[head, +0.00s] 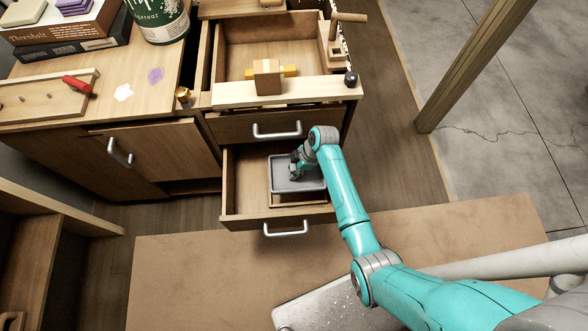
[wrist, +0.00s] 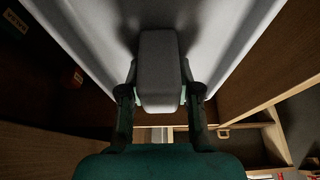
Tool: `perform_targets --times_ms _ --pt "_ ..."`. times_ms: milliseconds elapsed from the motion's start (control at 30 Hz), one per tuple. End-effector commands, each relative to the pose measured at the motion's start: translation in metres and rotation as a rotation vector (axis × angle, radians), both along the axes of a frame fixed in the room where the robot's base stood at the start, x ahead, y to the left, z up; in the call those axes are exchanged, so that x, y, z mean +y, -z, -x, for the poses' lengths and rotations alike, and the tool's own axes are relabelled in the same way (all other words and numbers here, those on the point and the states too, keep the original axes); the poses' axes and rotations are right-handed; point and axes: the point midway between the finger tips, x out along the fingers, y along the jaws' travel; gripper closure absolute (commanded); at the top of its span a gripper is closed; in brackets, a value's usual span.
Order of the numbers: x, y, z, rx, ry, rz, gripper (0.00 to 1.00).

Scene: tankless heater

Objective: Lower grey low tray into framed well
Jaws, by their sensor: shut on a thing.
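The grey low tray (head: 308,184) is at the open lower drawer, over a light wooden frame (head: 298,200) whose front strip shows below the tray's near edge. In the wrist view the tray's pale surface (wrist: 85,30) fills the upper part, with a grey block-shaped grip (wrist: 158,65) in its middle. My gripper (head: 297,170) is shut on this grip, with one finger on each side in the wrist view (wrist: 160,95). The tray hides most of the well. I cannot tell whether the tray is above the frame or resting in it.
The lower drawer (head: 240,190) has bare floor left of the tray. The upper drawer (head: 250,45) is also pulled out, with a wooden block (head: 267,77) on its front board. A cupboard door (head: 165,150) stands ajar at left. A brown surface (head: 200,270) lies in front.

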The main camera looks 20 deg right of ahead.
Motion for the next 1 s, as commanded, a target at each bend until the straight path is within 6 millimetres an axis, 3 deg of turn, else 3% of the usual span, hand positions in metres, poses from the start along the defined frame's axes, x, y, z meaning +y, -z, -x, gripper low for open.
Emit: perform_targets --times_ms 600,1000 --pt "0.0 0.043 0.0 0.001 0.0 0.0 1.0" --pt "0.0 0.049 0.0 0.0 -0.001 0.0 1.0"
